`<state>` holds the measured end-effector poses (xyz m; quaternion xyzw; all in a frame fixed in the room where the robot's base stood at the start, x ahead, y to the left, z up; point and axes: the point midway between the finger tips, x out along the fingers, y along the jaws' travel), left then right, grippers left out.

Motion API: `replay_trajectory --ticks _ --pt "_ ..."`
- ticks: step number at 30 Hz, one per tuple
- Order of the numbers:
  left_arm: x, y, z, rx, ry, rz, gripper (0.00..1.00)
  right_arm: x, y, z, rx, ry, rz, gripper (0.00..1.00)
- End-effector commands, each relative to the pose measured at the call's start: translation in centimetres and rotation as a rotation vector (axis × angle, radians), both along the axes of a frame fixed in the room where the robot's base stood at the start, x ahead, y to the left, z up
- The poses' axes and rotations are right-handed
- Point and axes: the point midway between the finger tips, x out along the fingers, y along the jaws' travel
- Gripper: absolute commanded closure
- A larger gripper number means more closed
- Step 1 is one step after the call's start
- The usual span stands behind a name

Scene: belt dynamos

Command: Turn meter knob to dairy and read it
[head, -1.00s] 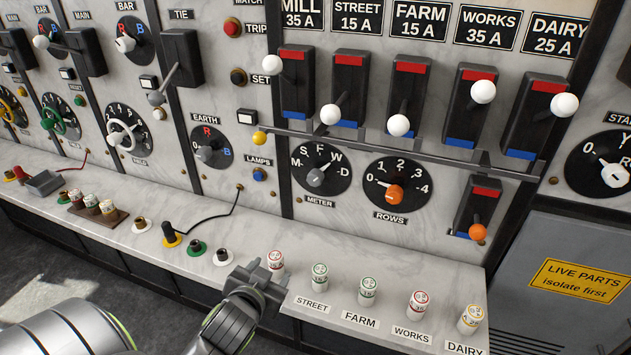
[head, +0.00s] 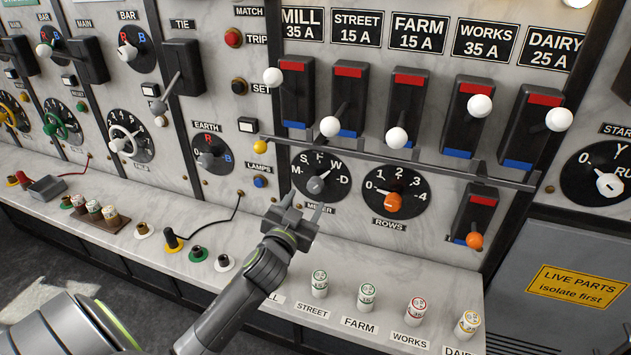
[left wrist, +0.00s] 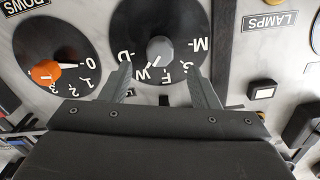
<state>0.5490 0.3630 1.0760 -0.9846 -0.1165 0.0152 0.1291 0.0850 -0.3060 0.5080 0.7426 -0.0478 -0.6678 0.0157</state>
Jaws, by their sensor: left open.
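The meter knob (head: 316,186) is a grey knob on a round black dial marked M, S, F, W and D, above a METER label partly hidden by my gripper. In the left wrist view the meter knob (left wrist: 160,50) appears upside down, and its white mark points close to W, not D. My left gripper (head: 303,205) is open and empty, just below and in front of the dial. In the left wrist view the open fingers of my left gripper (left wrist: 163,82) stand either side of the knob's line, apart from it. My right gripper is not in view.
The ROWS dial with an orange knob (head: 393,203) is right of the meter dial. A horizontal bar (head: 430,165) and white-balled switch levers are above. Fuses, including a green-marked one (head: 320,284), stand on the marble ledge below.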

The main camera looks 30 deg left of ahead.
Motion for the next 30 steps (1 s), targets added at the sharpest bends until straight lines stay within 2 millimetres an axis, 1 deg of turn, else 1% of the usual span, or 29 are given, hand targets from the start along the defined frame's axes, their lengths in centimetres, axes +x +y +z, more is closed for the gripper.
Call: replay_trajectory --ticks 1,3,9,15,21,29,30 --pt "0.9 0.2 0.2 0.002 0.000 0.000 0.45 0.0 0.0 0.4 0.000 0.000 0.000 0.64" --pt "2.1 0.5 0.3 0.003 0.000 0.000 0.45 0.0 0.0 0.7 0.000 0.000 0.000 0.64" --pt "5.1 1.2 0.2 0.002 0.001 0.001 0.45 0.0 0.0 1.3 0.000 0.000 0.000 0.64" --pt "7.1 1.7 0.1 0.002 0.000 0.001 0.45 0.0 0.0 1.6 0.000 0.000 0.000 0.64" --pt "7.9 1.9 0.0 0.001 0.000 0.000 0.45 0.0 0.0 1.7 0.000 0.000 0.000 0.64" --pt "7.9 1.9 0.0 0.001 0.000 0.000 0.45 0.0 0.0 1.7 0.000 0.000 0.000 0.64" --pt "7.9 1.9 0.0 0.001 0.000 0.000 0.50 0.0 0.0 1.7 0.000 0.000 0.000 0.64"
